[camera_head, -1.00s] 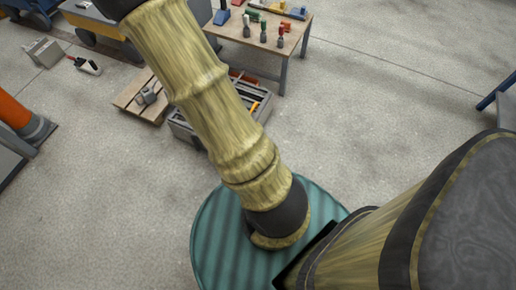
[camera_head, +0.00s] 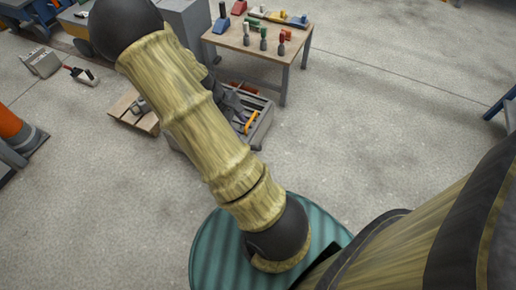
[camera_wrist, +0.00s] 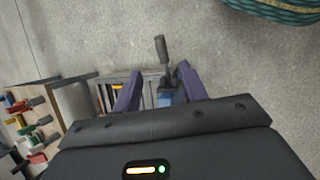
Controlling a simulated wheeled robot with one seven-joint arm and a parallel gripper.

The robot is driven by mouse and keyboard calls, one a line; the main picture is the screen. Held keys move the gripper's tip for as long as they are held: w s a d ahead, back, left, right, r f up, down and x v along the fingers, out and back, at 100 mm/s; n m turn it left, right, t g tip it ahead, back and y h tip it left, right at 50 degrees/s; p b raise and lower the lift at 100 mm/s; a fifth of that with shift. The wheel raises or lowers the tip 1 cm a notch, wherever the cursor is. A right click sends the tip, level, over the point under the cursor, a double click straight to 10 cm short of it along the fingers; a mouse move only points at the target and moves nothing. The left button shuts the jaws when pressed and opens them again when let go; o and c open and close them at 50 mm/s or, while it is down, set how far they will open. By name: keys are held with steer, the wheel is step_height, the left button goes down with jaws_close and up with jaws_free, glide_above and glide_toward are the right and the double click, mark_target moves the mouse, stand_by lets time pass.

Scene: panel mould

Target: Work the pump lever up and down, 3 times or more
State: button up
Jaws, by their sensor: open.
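In the wrist view a dark grey lever (camera_wrist: 163,52) with a thicker grip end stands up between the two fingers of my gripper (camera_wrist: 158,72), nearer the right finger. It looks like the pump lever. A blue part (camera_wrist: 165,98) shows below it, partly hidden by my right finger and the gripper body. My gripper is open, with a gap between the fingers and the lever; I cannot tell how far the lever lies beyond the fingertips. In the head view my arm hides the lever and most of the gripper.
A grey toolbox (camera_head: 262,122) with yellow-handled tools lies on the floor, beside a wooden pallet (camera_head: 128,112). A wooden table (camera_head: 240,42) holds several coloured tools. An orange post (camera_head: 8,124) stands at the left.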

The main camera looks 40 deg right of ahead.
mark_target(257, 147)
steer(key=b+x, duration=0.7)
steer(key=x, duration=0.9)
steer(key=shift+r, duration=0.1)
jaws_close()
